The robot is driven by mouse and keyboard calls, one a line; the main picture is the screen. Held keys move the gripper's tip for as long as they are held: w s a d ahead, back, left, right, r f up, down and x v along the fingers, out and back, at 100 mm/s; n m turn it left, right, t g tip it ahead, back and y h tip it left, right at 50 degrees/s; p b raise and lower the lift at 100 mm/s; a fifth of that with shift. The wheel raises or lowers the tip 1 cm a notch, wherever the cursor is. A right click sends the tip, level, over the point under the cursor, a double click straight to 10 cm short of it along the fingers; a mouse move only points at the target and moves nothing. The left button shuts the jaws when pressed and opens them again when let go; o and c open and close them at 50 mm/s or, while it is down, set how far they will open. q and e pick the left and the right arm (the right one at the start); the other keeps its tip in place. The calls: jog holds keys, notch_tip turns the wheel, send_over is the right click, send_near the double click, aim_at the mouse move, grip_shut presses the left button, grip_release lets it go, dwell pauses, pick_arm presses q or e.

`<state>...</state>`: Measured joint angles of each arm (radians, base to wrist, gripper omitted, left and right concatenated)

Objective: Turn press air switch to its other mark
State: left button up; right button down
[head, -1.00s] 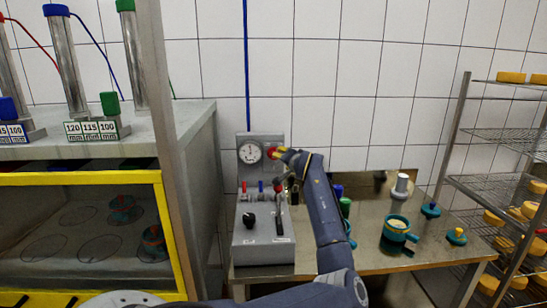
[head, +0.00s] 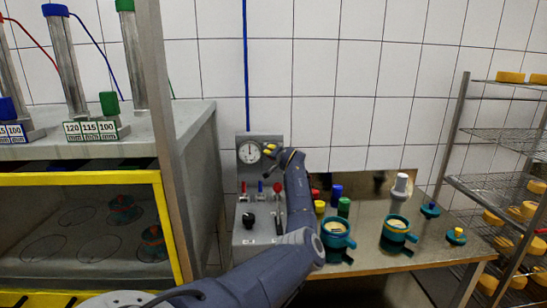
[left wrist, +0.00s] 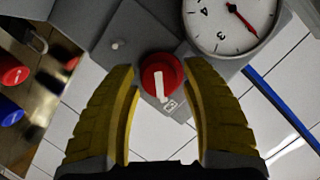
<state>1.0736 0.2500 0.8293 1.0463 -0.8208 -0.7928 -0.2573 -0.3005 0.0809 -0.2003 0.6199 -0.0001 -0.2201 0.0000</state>
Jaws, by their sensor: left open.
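The press air switch (left wrist: 161,78) is a red round knob with a white bar, seen in the left wrist view. Its white bar points down in that picture, close to a small marked label (left wrist: 170,105). My left gripper (left wrist: 158,66) is open, with its yellow fingertips on either side of the knob. I cannot tell whether they touch it. In the head view my left gripper (head: 269,150) is at the upper part of the grey control panel (head: 241,138), right beside the gauge, and covers the knob. My right gripper is not in view.
The round gauge (head: 249,152) is next to the knob. Small levers (head: 260,187) and a black knob (head: 248,220) sit lower on the panel. Teal moulds (head: 337,240) and coloured cups (head: 343,206) stand on the table to the right. A blue pipe (head: 246,70) runs up the wall.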

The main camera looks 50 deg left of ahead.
pick_arm(q)
jog(key=shift+w+a+f, duration=0.15)
jog(key=shift+w+a, duration=0.05)
jog(key=shift+a, duration=0.25)
jog(key=shift+c, duration=0.5)
grip_shut()
